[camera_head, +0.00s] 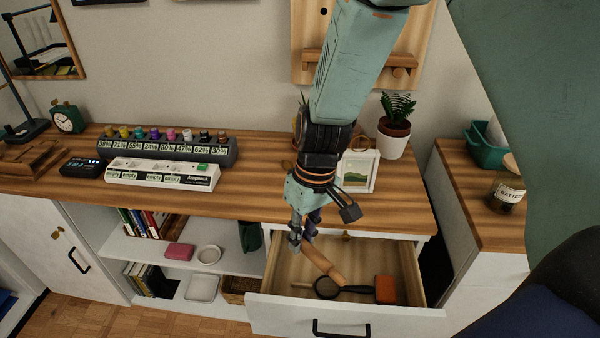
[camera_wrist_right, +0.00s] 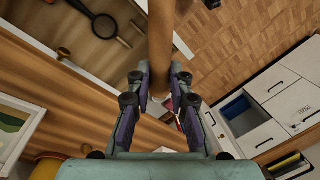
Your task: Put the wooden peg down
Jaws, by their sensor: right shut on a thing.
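The wooden peg (camera_head: 325,264) is a light-brown rod, tilted down to the right over the open drawer (camera_head: 400,262). My right gripper (camera_head: 304,242) is shut on its upper end. In the right wrist view the peg (camera_wrist_right: 160,42) runs up the picture from between the fingers of the gripper (camera_wrist_right: 160,82). In the head view its lower end overlaps the black magnifying glass (camera_head: 345,290); I cannot tell whether they touch. My left gripper is not in view.
An orange block (camera_head: 385,289) lies in the drawer right of the magnifying glass. The desktop (camera_head: 250,190) above holds a picture frame (camera_head: 358,171), a potted plant (camera_head: 394,138) and a white tray strip (camera_head: 162,173). A wooden wall rack (camera_head: 410,48) hangs behind my right arm.

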